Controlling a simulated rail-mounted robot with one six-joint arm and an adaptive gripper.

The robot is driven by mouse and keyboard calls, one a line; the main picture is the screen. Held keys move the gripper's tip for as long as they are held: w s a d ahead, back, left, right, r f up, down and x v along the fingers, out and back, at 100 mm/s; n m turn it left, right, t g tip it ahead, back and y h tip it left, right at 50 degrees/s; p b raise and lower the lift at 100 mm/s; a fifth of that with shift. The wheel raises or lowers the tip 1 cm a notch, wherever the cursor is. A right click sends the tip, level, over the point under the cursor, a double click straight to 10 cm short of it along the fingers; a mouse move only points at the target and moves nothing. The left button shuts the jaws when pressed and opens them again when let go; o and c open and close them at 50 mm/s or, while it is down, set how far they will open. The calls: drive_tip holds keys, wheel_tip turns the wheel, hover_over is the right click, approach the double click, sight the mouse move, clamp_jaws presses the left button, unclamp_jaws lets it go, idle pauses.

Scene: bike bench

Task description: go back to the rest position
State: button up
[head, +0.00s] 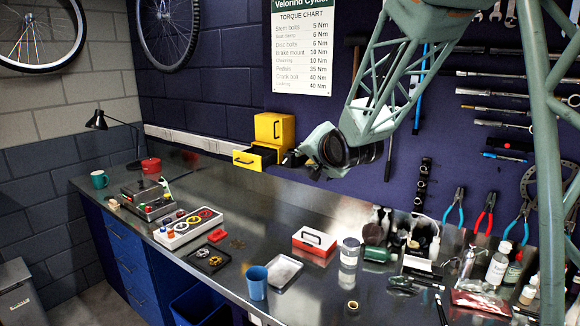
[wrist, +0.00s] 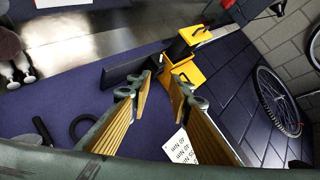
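My gripper (head: 291,160) hangs above the back of the bench in the head view, just right of the yellow cabinet (head: 274,128). Its two fingers also show in the wrist view (wrist: 164,82). They are apart with nothing between them. The cabinet's lower drawer (head: 247,160) stands pulled out. The yellow cabinet also shows beyond the fingertips in the wrist view (wrist: 187,73). I cannot tell from these views how far the fingertips are from it.
The bench top (head: 225,198) holds a parts tray (head: 188,228), a blue cup (head: 257,283), a red and white box (head: 314,241) and several bottles at the right. A tool wall with a torque chart (head: 302,45) stands behind. A black lamp (head: 97,120) is at the far left.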

drive_tip(key=s+d+r+n+g+h, duration=0.1)
drive_tip(key=s+d, duration=0.3)
drive_tip(key=s, duration=0.5)
drive_tip(key=s+d+n+g+h, duration=0.15)
drive_tip(key=s+d, duration=0.25)
drive_tip(key=s, duration=0.5)
drive_tip(key=s+d+r+g+h, duration=0.15)
drive_tip(key=s+d, duration=0.25)
drive_tip(key=s, duration=0.5)
drive_tip(key=s+d+f+n+g, duration=0.1)
drive_tip(key=s+f, duration=0.1)
drive_tip(key=s, duration=1)
drive_tip(key=s+d+f+n+g, duration=0.1)
drive_tip(key=s+f+g, duration=0.1)
drive_tip(key=s, duration=1)
drive_tip(key=s+d+f+n+g+b, duration=0.1)
drive_tip(key=s+f+n+g, duration=0.1)
drive_tip(key=s, duration=0.9)
drive_tip(key=shift+s+d, duration=0.4)
